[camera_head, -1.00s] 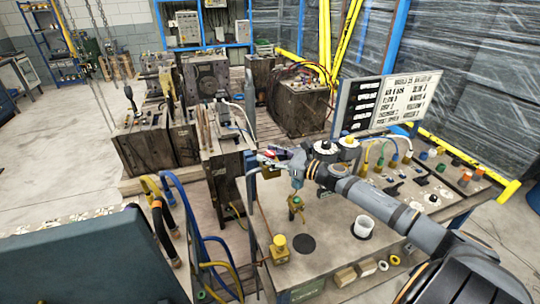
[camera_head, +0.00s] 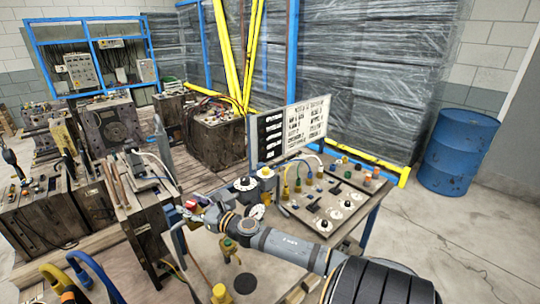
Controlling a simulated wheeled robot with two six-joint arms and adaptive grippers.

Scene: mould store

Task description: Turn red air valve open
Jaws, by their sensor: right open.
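My right gripper (camera_head: 183,212) reaches in from the lower right over the workbench, at the bench's back left corner. Its jaws are open. A small red part (camera_head: 191,205), which looks like the red air valve's handle, shows right at the gripper's fingers. The gripper partly hides it, and I cannot tell whether they touch or which way the handle points. My left gripper is out of view.
A lettered board (camera_head: 290,131) and a panel of dials and plugs (camera_head: 329,207) are behind. A blue drum (camera_head: 457,151) stands right, with open floor before it.

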